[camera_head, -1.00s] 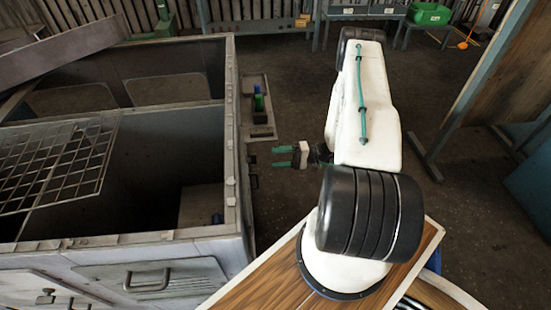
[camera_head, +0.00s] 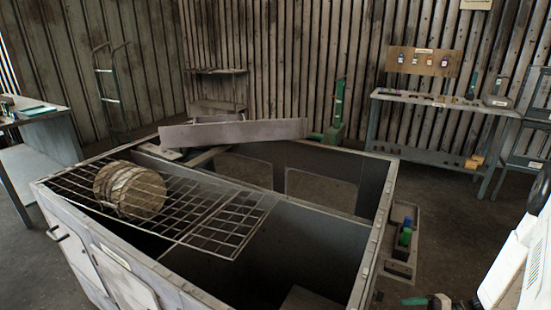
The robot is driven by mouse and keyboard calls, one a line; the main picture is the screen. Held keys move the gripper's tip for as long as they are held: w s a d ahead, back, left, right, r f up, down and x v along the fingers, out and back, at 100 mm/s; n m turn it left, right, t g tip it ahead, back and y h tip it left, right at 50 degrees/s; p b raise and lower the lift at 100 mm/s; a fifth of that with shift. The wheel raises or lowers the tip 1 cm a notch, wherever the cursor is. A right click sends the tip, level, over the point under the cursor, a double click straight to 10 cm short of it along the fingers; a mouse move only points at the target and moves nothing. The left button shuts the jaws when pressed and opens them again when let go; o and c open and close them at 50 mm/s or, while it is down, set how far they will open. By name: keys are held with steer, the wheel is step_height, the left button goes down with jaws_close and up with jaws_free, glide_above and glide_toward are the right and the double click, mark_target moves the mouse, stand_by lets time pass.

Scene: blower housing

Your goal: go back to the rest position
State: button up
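My gripper (camera_head: 414,301) shows only in part at the bottom edge of the head view, right of the big grey housing (camera_head: 365,262). One green finger is visible, and the rest is cut off by the frame, so its opening cannot be told. No object shows at the visible finger. My white arm (camera_head: 515,265) runs up along the right edge, mostly out of frame.
A wire grate (camera_head: 225,222) with a round brownish drum (camera_head: 130,190) lies over the housing's left part. A grey plate (camera_head: 235,132) lies across its back edge. A workbench (camera_head: 440,102) stands behind.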

steer(key=s+a+r+n+g+h, duration=0.1)
steer(key=s+a+r+g+h, duration=0.15)
steer(key=r, duration=0.55)
steer(key=s+a+r+n+g+h, duration=0.1)
steer(key=a+r+n+g+h, duration=0.15)
steer(key=r, duration=0.65)
steer(key=s+a+r+g+h, duration=0.2)
steer(key=r+g+h, duration=0.15)
steer(key=r, duration=0.45)
steer(key=s+a+r+n+t+h, duration=0.3)
steer(key=s+a+r, duration=0.1)
steer(key=r, duration=0.4)
steer(key=s+a+r+n+t+h, duration=0.3)
steer(key=s+a+r+h, duration=0.1)
steer(key=s+r, duration=0.3)
steer(key=shift+a+r, duration=0.65)
steer(key=shift+r, duration=0.1)
